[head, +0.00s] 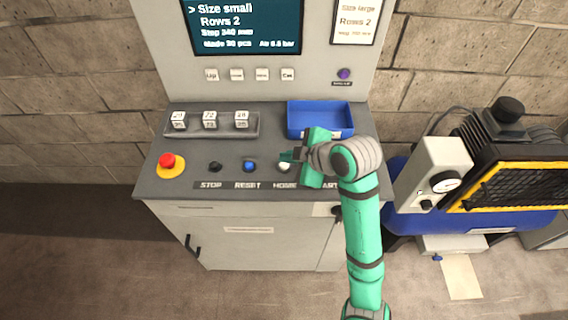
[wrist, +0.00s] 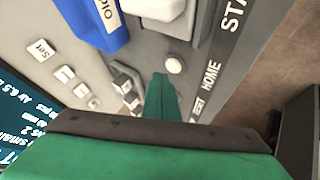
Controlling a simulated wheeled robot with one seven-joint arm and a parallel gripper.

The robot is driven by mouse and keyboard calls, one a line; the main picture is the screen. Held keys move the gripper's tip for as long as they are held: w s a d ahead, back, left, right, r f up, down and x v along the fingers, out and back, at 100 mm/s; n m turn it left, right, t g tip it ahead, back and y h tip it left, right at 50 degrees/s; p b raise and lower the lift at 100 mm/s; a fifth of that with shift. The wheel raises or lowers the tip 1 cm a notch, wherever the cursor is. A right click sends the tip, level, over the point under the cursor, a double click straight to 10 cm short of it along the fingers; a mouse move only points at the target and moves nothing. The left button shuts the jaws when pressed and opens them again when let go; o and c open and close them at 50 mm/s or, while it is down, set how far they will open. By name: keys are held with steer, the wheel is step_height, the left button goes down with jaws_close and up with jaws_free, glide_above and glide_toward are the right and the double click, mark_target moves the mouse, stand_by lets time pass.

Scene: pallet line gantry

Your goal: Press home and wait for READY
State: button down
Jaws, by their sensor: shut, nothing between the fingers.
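The white HOME button (head: 284,167) sits on the grey sloping console top (head: 150,185), above its HOME label. It also shows in the wrist view (wrist: 174,66). My gripper (head: 287,156) is shut and empty, its tip at the far side of the HOME button. In the wrist view the green fingertips (wrist: 160,85) are next to the button with a small gap in the picture; I cannot tell their height over the panel. The screen (head: 245,25) reads size small, rows 2, a step and a made count; no READY shows in the visible part.
A red emergency stop (head: 167,161), black STOP button (head: 215,167) and blue RESET button (head: 249,166) lie left. My gripper hides the START button in the head view. A blue tray (head: 320,104) and a holder with white number blocks (head: 210,119) stand behind. A compressor (head: 500,160) is right.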

steer(key=shift+w+f, duration=0.1)
steer(key=shift+f, duration=0.1)
stand_by(0.4)
steer(key=shift+d+f, duration=0.1)
steer(key=shift+f, duration=0.1)
steer(key=shift+a, duration=0.2)
steer(key=shift+d+f, duration=0.15)
steer(key=shift+f, duration=0.3)
stand_by(0.8)
steer(key=shift+r, duration=0.15)
steer(key=shift+s+r, duration=0.2)
steer(key=shift+r, duration=0.5)
steer(key=shift+r, duration=0.1)
